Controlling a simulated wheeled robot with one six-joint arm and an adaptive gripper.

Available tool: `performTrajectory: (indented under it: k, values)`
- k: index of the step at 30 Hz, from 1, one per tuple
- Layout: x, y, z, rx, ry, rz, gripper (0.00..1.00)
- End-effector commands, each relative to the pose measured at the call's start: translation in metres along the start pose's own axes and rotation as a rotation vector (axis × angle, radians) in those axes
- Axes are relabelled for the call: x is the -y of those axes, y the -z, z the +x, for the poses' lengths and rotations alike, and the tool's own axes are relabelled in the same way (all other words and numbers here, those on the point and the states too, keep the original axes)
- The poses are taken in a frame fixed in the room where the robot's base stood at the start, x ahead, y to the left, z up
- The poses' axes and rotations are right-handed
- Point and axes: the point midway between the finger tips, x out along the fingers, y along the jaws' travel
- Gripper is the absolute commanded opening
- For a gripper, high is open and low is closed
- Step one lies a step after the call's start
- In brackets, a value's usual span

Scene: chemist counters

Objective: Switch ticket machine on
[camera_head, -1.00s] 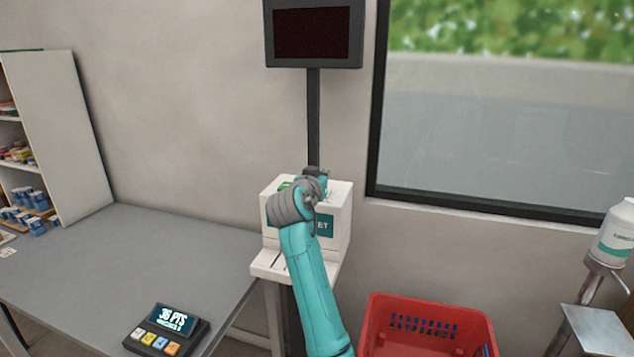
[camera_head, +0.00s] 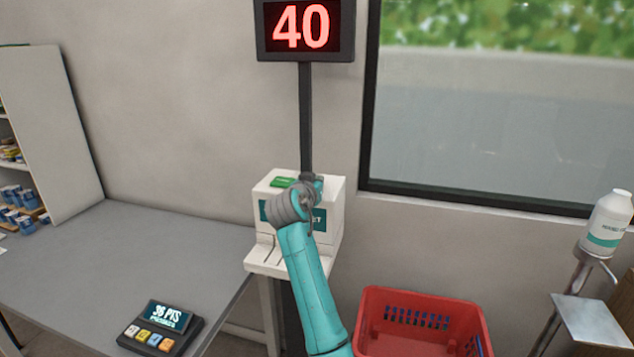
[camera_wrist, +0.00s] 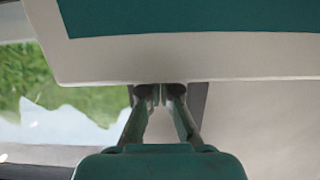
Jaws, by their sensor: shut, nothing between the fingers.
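The white ticket machine (camera_head: 268,237) stands on a dark post beside the grey counter, with a teal label on its front and a green button or rocker (camera_head: 284,182) on top. The display (camera_head: 302,27) above it is lit and shows a red 40. My gripper (camera_wrist: 160,92) is shut and empty, its tips at the edge of the machine's white casing in the wrist view. In the head view my teal wrist hides the fingers and part of the machine's front and top. I cannot tell whether the fingertips touch the casing.
A points terminal (camera_head: 162,328) sits on the grey counter (camera_head: 120,255) at left. A red basket (camera_head: 425,305) is on the right, below the window. A dispenser bottle (camera_head: 607,222) on a stand is at far right. A shelf unit (camera_head: 60,130) stands at far left.

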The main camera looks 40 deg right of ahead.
Motion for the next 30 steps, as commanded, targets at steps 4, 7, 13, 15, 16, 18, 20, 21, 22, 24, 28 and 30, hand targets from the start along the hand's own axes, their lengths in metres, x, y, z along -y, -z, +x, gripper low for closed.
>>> performTrajectory:
  k: [4, 7, 13, 15, 16, 18, 20, 21, 22, 24, 28, 30]
  values:
    - [0.000, -0.001, 0.000, -0.002, 0.000, -0.001, 0.00]
    - [0.000, 0.001, 0.000, -0.003, 0.000, -0.001, 0.00]
    - [-0.002, 0.023, 0.003, -0.005, 0.001, 0.001, 0.00]
    - [-0.003, 0.037, 0.004, -0.005, 0.002, 0.002, 0.00]
    - [-0.004, 0.044, 0.005, -0.006, 0.002, 0.001, 0.00]
    - [-0.002, 0.044, -0.011, -0.004, 0.005, 0.000, 0.00]
    - [-0.002, 0.046, -0.024, -0.004, 0.005, 0.000, 0.00]
    - [-0.002, 0.048, -0.032, -0.004, 0.006, -0.001, 0.00]
    - [-0.002, 0.050, -0.038, -0.005, 0.006, 0.000, 0.00]
    - [-0.003, 0.052, -0.052, -0.005, 0.004, 0.000, 0.00]
    - [-0.003, 0.056, -0.072, -0.004, 0.004, -0.001, 0.00]
    - [-0.003, 0.058, -0.080, -0.003, 0.004, -0.001, 0.00]
